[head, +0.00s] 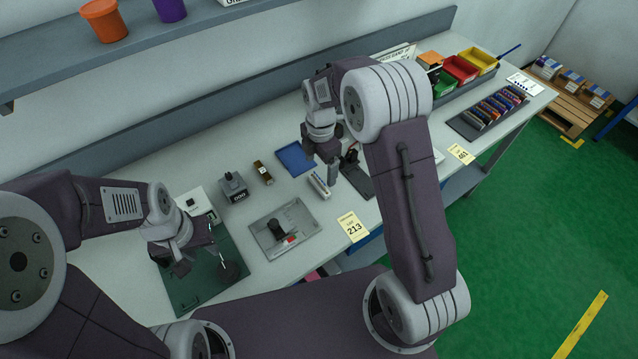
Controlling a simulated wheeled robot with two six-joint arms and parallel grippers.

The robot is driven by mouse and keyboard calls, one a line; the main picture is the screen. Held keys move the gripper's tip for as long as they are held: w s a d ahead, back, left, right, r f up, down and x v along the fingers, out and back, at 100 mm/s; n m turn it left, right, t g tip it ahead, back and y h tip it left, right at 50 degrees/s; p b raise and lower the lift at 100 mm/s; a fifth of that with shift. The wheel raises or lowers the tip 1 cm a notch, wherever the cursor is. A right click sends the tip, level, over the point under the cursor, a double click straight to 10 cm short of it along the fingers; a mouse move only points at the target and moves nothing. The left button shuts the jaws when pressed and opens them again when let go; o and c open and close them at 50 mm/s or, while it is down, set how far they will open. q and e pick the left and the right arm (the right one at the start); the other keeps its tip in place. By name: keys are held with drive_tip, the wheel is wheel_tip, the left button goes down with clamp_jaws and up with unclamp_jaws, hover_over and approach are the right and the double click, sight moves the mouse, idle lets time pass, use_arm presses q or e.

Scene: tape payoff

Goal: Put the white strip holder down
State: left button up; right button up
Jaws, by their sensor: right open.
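A small pale object that looks like the white strip holder (319,184) rests on the grey table, between the blue tray and a dark device. My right gripper (331,168) is open, pointing down just beside and above the holder's right end. I cannot tell whether a fingertip touches the holder. My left gripper (196,254) hangs over the dark green mat (187,292) at the left. Its fingers are small and dark against the mat, so their opening is unclear.
Near the holder are a blue tray (296,158), a black device (358,180), and a grey plate (262,236) with a black knob. A card marked 213 (352,226) lies at the front edge. Coloured bins (461,68) and a rack (488,112) stand at the far right.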

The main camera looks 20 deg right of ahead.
sight(319, 177)
drive_tip(key=f, duration=0.4)
drive_tip(key=shift+s+a+f+p, duration=0.15)
drive_tip(key=shift+s+f+p, duration=0.2)
drive_tip(key=shift+p, duration=0.05)
drive_tip(key=shift+w+f, duration=0.1)
drive_tip(key=shift+f, duration=0.1)
drive_tip(key=c, duration=1.8)
drive_tip(key=shift+r, duration=0.45)
drive_tip(key=shift+c, duration=0.2)
drive_tip(key=r, duration=0.2)
drive_tip(key=d+r+b, duration=0.1)
drive_tip(key=shift+s+r, duration=0.2)
drive_tip(key=shift+r, duration=0.2)
drive_tip(key=s+d+r+b, duration=0.1)
drive_tip(key=s+d+r, duration=0.4)
drive_tip(key=d, duration=0.4)
drive_tip(key=shift+s+r, duration=0.2)
drive_tip(key=shift+r, duration=0.5)
